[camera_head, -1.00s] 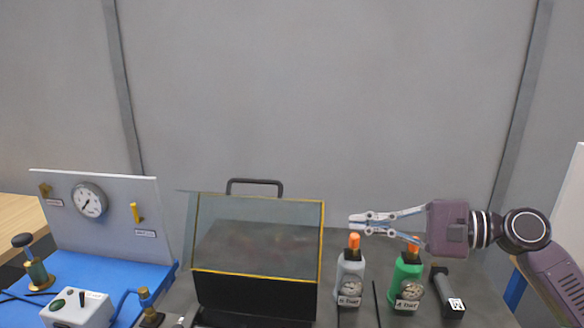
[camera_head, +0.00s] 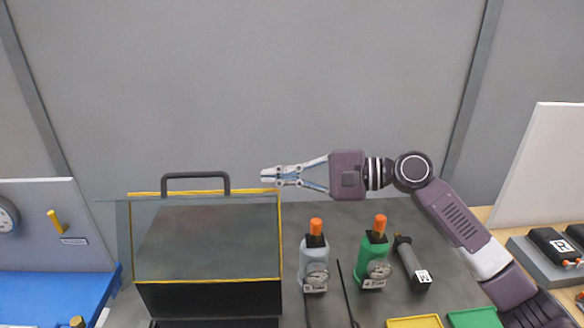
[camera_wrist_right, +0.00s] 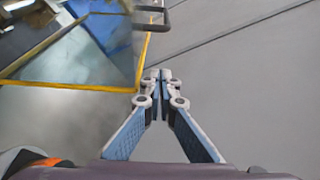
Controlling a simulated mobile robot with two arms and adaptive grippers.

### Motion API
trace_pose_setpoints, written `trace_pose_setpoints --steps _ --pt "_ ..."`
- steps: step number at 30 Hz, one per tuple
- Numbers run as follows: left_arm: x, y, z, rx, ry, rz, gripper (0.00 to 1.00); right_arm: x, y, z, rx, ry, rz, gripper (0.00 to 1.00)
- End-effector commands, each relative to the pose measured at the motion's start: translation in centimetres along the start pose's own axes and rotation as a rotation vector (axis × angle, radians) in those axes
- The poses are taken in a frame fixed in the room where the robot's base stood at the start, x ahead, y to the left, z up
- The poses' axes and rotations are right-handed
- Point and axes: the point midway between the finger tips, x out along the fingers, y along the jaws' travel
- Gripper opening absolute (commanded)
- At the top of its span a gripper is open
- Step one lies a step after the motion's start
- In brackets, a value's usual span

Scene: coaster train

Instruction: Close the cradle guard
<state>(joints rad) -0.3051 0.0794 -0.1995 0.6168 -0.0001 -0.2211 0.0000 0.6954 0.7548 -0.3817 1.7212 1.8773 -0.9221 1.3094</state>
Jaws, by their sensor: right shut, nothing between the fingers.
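The cradle guard (camera_head: 208,242) is a clear box-like cover with yellow edges and a black handle (camera_head: 196,175) standing up along its back top edge. It sits over a black base (camera_head: 210,299) at left of centre in the head view. I cannot tell for sure how far it is open. My right gripper (camera_head: 264,177) is shut and empty, with its tips by the guard's top right corner and right of the handle. In the right wrist view the shut tips (camera_wrist_right: 158,76) are close to the guard's yellow edge (camera_wrist_right: 143,60); contact cannot be told. My left gripper is out of view.
A grey bottle (camera_head: 313,258) and a green bottle (camera_head: 371,257), both with orange tops and gauges, stand right of the guard. A dark cylinder (camera_head: 412,264) lies beside them. A gauge panel (camera_head: 60,222) stands at left, and yellow and green trays (camera_head: 472,318) are at front right.

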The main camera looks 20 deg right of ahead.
Motion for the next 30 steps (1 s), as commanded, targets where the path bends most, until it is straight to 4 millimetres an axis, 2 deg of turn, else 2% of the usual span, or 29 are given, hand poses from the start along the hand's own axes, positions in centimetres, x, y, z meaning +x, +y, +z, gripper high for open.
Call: trace_pose_setpoints --steps 3,6,10,14,30 --pt "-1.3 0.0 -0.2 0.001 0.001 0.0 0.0 2.6 -0.4 0.3 0.002 -0.004 0.0 0.0" --pt "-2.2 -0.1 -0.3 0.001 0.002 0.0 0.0 4.1 -0.5 0.8 -0.002 -0.002 0.001 0.0" --pt "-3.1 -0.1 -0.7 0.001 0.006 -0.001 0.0 4.4 -0.2 2.7 -0.002 0.0 0.002 0.0" --pt "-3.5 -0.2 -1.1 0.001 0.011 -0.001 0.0 4.6 -0.1 3.6 -0.001 0.001 0.001 0.0" --pt "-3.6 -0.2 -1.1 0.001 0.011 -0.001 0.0 4.9 0.0 4.1 -0.007 0.0 -0.002 0.0"
